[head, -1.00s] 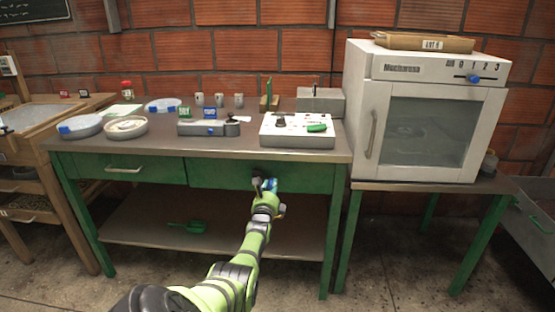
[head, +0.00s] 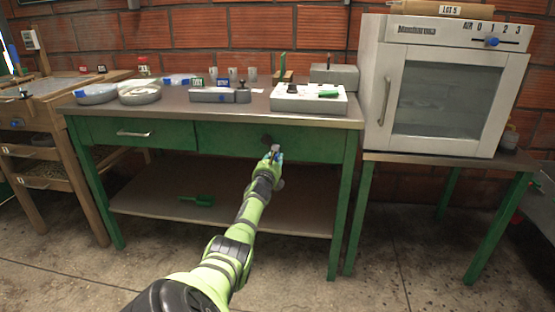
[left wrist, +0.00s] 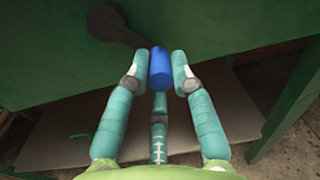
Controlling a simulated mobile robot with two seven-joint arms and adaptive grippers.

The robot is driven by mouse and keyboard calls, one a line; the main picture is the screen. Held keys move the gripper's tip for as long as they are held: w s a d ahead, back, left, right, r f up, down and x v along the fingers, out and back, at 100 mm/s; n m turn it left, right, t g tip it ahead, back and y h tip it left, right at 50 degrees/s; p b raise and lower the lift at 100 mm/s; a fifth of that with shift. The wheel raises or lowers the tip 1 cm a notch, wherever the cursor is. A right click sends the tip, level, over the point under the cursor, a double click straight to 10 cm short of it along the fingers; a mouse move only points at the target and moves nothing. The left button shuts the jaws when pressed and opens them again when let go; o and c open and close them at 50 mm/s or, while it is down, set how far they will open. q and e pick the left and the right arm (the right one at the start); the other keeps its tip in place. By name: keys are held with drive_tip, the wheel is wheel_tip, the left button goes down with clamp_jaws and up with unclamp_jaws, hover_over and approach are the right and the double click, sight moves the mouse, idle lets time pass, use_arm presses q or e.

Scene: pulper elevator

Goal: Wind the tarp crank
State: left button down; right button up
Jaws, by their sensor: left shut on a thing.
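The crank is a dark arm with a round hub (left wrist: 105,20) on the green front of the workbench, and a blue cylindrical handle (left wrist: 160,68) at its lower right end. In the head view the hub (head: 266,140) shows as a small dark spot. My left gripper (head: 275,155) is just below and right of it. In the left wrist view my left gripper (left wrist: 159,75) has its teal fingers around the blue handle, shut on it. The tarp is not identifiable here. My right gripper is in neither view.
The green workbench (head: 190,103) carries dishes, small devices and a white panel (head: 308,99). A green scoop (head: 196,200) lies on its lower shelf. A white oven (head: 440,90) stands on the table to the right. The floor in front is free.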

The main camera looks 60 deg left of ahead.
use_arm(q)
drive_tip(key=shift+s+a+f+m+b, duration=0.1)
drive_tip(key=shift+s+a+m+b, duration=0.5)
drive_tip(key=shift+m, duration=0.7)
drive_tip(key=shift+s+a+f+m+b, duration=0.15)
drive_tip(key=shift+s+a+m+b, duration=0.4)
drive_tip(key=shift+m, duration=0.75)
drive_tip(key=shift+s+a+f+m+b, duration=0.1)
drive_tip(key=shift+s+a+m+b, duration=0.25)
drive_tip(key=shift+m+b, duration=0.7)
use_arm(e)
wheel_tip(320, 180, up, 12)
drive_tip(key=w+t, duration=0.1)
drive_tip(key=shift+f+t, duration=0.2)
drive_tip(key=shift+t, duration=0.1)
use_arm(q)
drive_tip(key=shift+d+m, duration=0.1)
drive_tip(key=shift+m, duration=0.15)
drive_tip(key=c, duration=1)
unclamp_jaws()
drive_tip(key=shift+c, duration=0.2)
drive_tip(key=shift+f+g, duration=0.15)
drive_tip(key=shift+g, duration=0.15)
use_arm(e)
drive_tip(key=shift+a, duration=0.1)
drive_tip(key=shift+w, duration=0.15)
use_arm(q)
drive_tip(key=shift+s+d, duration=0.1)
